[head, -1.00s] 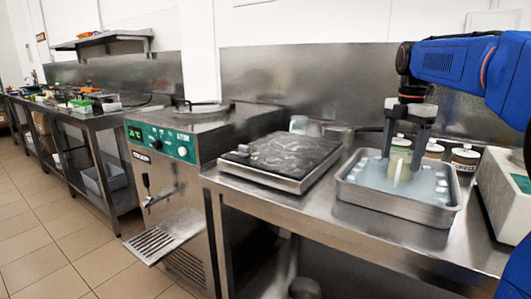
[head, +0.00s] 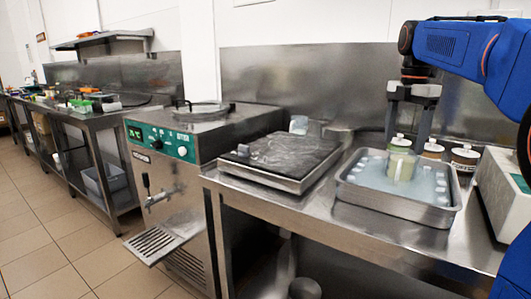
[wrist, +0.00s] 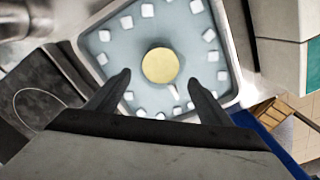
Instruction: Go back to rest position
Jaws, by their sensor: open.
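My gripper (head: 408,138) is open and hangs above the metal tray at the right of the counter. Its fingers also show in the wrist view (wrist: 160,85), spread with nothing between them. A jar with pale green contents (head: 400,166) stands upright in the tray, below the fingertips. From above it shows in the wrist view as a round yellow top (wrist: 160,65). The metal tray (head: 388,201) holds cloudy bluish liquid with several white cubes near its walls. My blue arm reaches in from the right.
Two lidded jars, one (head: 433,150) and another (head: 464,158), stand behind the tray. A dark-topped plate device (head: 280,160) is left of it. A white appliance (head: 505,185) is close on the right. A batch freezer (head: 170,150) stands further left.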

